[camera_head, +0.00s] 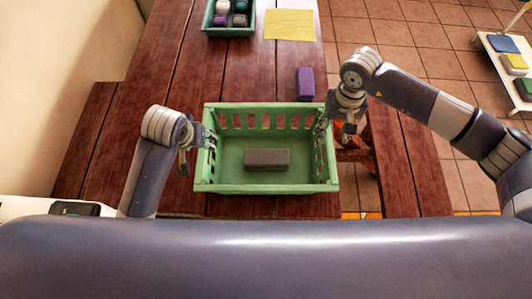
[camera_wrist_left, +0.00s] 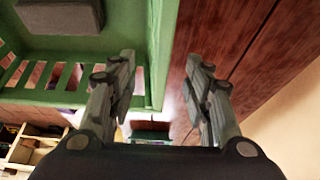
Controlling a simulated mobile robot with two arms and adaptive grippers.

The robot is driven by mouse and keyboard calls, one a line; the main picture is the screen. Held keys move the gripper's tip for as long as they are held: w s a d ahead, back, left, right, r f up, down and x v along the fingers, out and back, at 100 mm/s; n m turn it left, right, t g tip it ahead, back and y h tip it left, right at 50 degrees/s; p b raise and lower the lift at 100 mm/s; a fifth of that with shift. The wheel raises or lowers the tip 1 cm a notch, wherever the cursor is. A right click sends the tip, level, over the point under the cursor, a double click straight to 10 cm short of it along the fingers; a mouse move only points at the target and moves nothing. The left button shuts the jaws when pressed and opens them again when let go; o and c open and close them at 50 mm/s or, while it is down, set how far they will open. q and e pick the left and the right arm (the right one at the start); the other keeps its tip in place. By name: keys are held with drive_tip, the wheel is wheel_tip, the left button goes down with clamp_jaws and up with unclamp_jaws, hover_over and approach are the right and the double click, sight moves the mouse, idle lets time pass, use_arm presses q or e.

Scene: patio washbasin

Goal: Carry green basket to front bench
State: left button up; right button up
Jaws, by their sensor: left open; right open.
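The green basket (camera_head: 265,188) stands upright at the near end of the red-brown wooden table (camera_head: 175,90), with a grey block (camera_head: 267,159) lying on its floor. My left gripper (camera_head: 210,141) is at the basket's left side wall, and my right gripper (camera_head: 323,127) is at its right side wall. In the left wrist view, the open left fingers (camera_wrist_left: 160,75) stand apart on either side of the basket's edge (camera_wrist_left: 160,45), closer on one side. The right gripper is open; whether its fingers touch the wall is hard to tell.
A purple block (camera_head: 305,84), a yellow cloth (camera_head: 290,24) and a green tray (camera_head: 231,33) with several balled items lie farther back on the table. Lower wooden planks run along the left (camera_head: 88,150) and right (camera_head: 422,170). A white rack (camera_head: 505,62) stands at the far right.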

sight(329, 143)
use_arm(q)
drive_tip(key=x, duration=0.5)
drive_tip(key=shift+f, duration=0.25)
use_arm(e)
drive_tip(key=f, duration=0.5)
drive_tip(key=shift+s+f, duration=0.2)
drive_tip(key=shift+f, duration=0.05)
use_arm(q)
drive_tip(key=shift+w+f, duration=0.3)
drive_tip(key=shift+f, duration=0.35)
use_arm(e)
drive_tip(key=shift+w+f, duration=0.1)
drive_tip(key=shift+f, duration=0.6)
use_arm(q)
drive_tip(key=shift+c, duration=0.3)
use_arm(e)
drive_tip(key=shift+c, duration=0.4)
use_arm(q)
clamp_jaws()
use_arm(e)
clamp_jaws()
